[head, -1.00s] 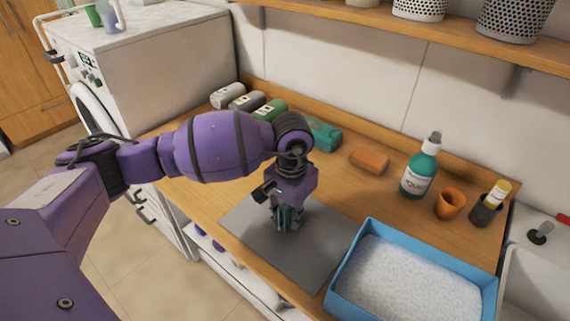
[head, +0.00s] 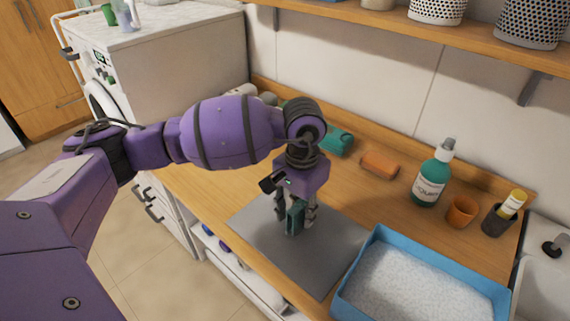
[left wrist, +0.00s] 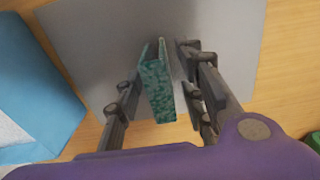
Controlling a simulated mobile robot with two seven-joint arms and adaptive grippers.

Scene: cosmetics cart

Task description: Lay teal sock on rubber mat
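The teal sock (head: 295,216), a folded, narrow upright piece, is between the fingers of my left gripper (head: 297,217), over the grey rubber mat (head: 323,263). In the left wrist view the sock (left wrist: 157,90) stands between the two fingers (left wrist: 158,95), with small gaps showing beside it. The left gripper looks open around it and points down, low over the mat (left wrist: 95,45). I cannot tell for certain whether the sock's lower edge touches the mat. My right gripper is not in view.
A blue tray of white granules (head: 372,255) is right of the mat. Behind are an orange block (head: 380,164), a teal bottle (head: 431,178), an orange cup (head: 461,212) and a dark cup (head: 497,221). A teal bundle (head: 338,141) lies behind my wrist.

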